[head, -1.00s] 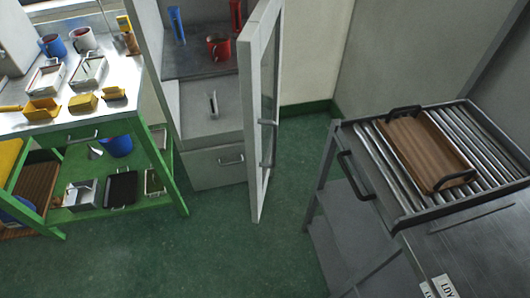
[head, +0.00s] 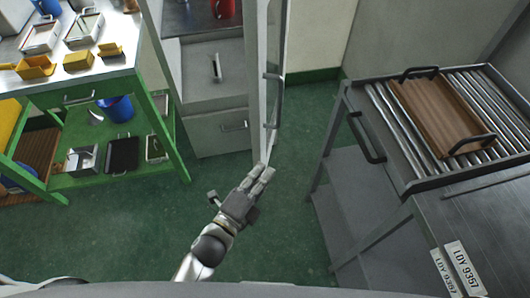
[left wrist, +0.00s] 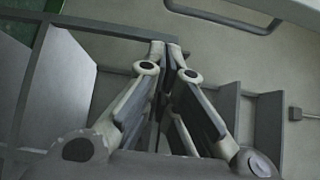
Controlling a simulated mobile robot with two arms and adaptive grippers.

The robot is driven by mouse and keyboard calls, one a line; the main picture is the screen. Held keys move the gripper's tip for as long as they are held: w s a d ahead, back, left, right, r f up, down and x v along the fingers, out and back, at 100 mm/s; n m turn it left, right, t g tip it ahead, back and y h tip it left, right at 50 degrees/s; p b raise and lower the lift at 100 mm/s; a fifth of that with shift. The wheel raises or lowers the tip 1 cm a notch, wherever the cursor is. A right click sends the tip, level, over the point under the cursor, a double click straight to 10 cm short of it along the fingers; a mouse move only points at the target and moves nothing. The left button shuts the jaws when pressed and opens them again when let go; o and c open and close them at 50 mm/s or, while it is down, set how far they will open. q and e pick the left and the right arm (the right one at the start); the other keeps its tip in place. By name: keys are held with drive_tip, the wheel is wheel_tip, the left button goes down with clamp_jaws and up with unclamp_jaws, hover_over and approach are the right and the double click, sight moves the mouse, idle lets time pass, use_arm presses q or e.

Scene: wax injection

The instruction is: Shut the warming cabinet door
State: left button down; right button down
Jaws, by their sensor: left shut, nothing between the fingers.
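The warming cabinet (head: 203,140) is grey and stands at the back, with drawers below. Its glazed door (head: 284,60) stands open, projecting toward me, with a grey bar handle (head: 268,100) on its right face. My left gripper (head: 266,172) is shut and empty at the door's lower front end. The fingertips overlap that end in the head view; I cannot tell whether they touch. The left wrist view shows the shut fingers (left wrist: 171,48) against grey panels and a curved handle, whose owner I cannot make out. My right gripper is not in view.
A red mug (head: 223,9) sits inside the cabinet. A green-framed bench (head: 165,150) with trays and yellow moulds stands left. A roller table (head: 350,100) with a brown tray (head: 440,115) stands right. Green floor (head: 120,235) is free between them.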

use_arm(q)
drive_tip(key=x, duration=1)
drive_tip(key=a, duration=0.1)
drive_tip(key=a+p, duration=0.2)
drive_tip(key=a, duration=0.1)
drive_tip(key=shift+w+a+f, duration=0.1)
drive_tip(key=shift+w, duration=0.2)
